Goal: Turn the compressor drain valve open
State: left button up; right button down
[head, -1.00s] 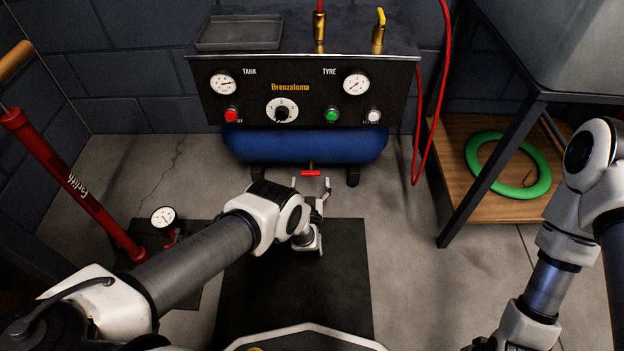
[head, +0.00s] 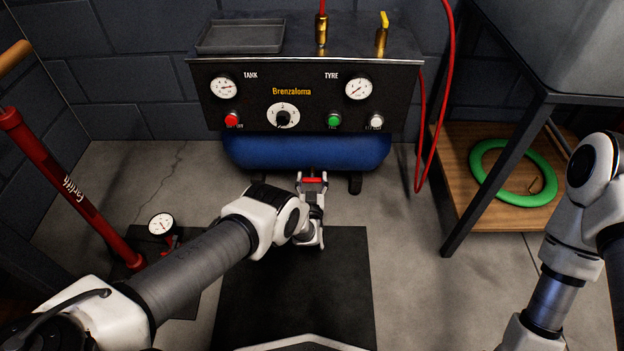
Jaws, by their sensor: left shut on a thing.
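The compressor (head: 300,92) stands against the wall, with a black front panel and a blue tank (head: 300,148) below it. The red drain valve handle (head: 313,180) is under the tank and lies crosswise. My left gripper (head: 313,178) is at the handle, with its fingers on either side, shut on it. The valve body behind the handle is hidden. My right arm is at the right edge; its gripper is out of the frame.
A red floor pump (head: 65,185) with a gauge stands at the left. A bench (head: 545,105) with a lower wooden shelf holding a green tyre (head: 477,165) is at the right. A red hose (head: 446,100) hangs beside the compressor. A black mat (head: 345,290) lies on the floor.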

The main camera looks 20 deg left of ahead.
pick_arm(q)
jog(key=n, duration=0.3)
jog(key=shift+a+n, duration=0.1)
jog(key=shift+n, duration=0.3)
jog(key=n, duration=0.4)
jog(key=shift+a+n, duration=0.1)
jog(key=shift+n, duration=0.2)
jog(key=n, duration=0.4)
jog(key=shift+a+f+n, duration=0.1)
jog(key=shift+n, duration=0.2)
jog(key=n, duration=0.4)
jog(key=shift+f, duration=0.1)
jog(key=o, duration=1.2)
jog(key=shift+c, duration=0.2)
